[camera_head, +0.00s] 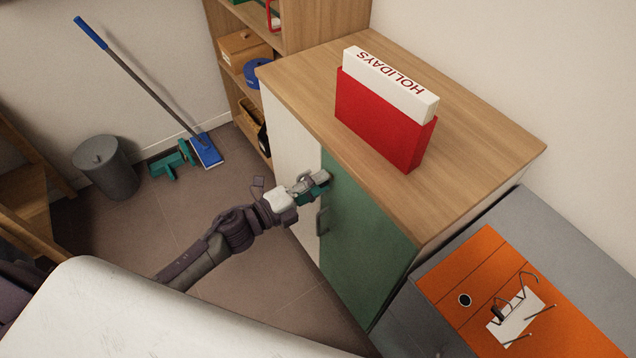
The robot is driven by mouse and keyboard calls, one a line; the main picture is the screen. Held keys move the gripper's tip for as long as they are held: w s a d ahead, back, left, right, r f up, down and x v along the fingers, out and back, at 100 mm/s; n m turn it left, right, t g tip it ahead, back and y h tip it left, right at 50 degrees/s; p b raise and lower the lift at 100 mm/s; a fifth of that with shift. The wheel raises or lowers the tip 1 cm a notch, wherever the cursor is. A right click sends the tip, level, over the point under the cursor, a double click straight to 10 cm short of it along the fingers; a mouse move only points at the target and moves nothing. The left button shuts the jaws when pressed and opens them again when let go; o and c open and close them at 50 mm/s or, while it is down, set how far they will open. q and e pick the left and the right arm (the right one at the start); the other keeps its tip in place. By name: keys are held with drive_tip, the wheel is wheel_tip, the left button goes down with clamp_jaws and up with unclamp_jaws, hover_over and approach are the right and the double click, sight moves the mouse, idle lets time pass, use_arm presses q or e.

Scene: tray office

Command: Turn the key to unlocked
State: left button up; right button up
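My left gripper (318,180) is at the upper front of the cabinet, by the edge where the white door (290,150) meets the green door (362,235). Its fingertips are at or very near the green door's surface. The key and its lock cannot be made out; the gripper covers that spot. I cannot tell whether the fingers are open or shut on something. A grey handle (322,221) shows on the doors just below the gripper. Both doors look closed. My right gripper is not in view.
A red and white HOLIDAYS box file (385,110) stands on the wooden cabinet top (470,150). Shelves stand behind.

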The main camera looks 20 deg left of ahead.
use_arm(q)
drive_tip(key=v, duration=1.2)
